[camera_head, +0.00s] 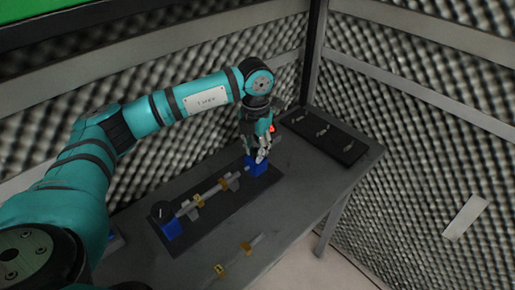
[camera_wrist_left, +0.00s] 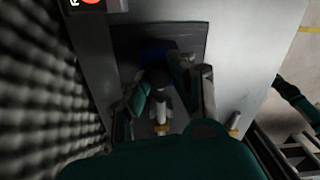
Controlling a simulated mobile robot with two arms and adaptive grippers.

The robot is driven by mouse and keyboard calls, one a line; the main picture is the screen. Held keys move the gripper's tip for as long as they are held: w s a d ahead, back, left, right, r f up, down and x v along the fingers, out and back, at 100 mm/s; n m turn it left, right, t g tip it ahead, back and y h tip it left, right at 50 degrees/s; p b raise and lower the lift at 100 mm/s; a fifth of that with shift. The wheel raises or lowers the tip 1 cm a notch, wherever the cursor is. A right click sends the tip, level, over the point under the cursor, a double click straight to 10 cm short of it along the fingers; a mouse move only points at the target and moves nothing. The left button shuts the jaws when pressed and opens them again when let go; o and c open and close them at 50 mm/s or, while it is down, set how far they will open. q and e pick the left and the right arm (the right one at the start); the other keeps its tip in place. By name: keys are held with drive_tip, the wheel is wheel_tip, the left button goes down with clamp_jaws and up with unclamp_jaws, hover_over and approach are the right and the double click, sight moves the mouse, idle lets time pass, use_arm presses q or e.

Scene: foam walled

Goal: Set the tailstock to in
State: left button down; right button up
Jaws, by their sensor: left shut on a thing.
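The blue tailstock (camera_head: 256,167) stands at the far right end of a dark base plate (camera_head: 205,240) on the grey table. It also shows dimly in the left wrist view (camera_wrist_left: 153,50). My left gripper (camera_head: 262,156) comes down from above and is shut on part of the tailstock; its fingers hide the exact part held. In the left wrist view the fingers (camera_wrist_left: 170,80) reach toward the blue block. A grey shaft (camera_head: 212,191) with yellow-brown pieces runs along the plate toward a blue block with a dark top (camera_head: 170,225) at the near left end. My right gripper is not seen.
A black tray (camera_head: 325,136) with several small metal parts lies at the table's far right. A loose rod with yellow pieces (camera_head: 240,256) lies near the front edge. Foam walls (camera_head: 425,90) close in behind and right.

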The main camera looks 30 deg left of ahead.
sight(250, 161)
use_arm(q)
drive_tip(key=shift+s+a, duration=0.2)
drive_tip(key=shift+s, duration=0.35)
drive_tip(key=shift+s+a, duration=0.2)
drive_tip(key=shift+s, duration=0.3)
drive_tip(key=shift+w, duration=0.1)
drive_tip(key=c, duration=1.4)
unclamp_jaws()
drive_tip(key=shift+o, duration=1.3)
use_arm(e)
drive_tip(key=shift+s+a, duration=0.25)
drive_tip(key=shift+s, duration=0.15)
use_arm(q)
drive_tip(key=shift+w+r, duration=0.1)
drive_tip(key=shift+r, duration=0.45)
wheel_tip(250, 161, up, 11)
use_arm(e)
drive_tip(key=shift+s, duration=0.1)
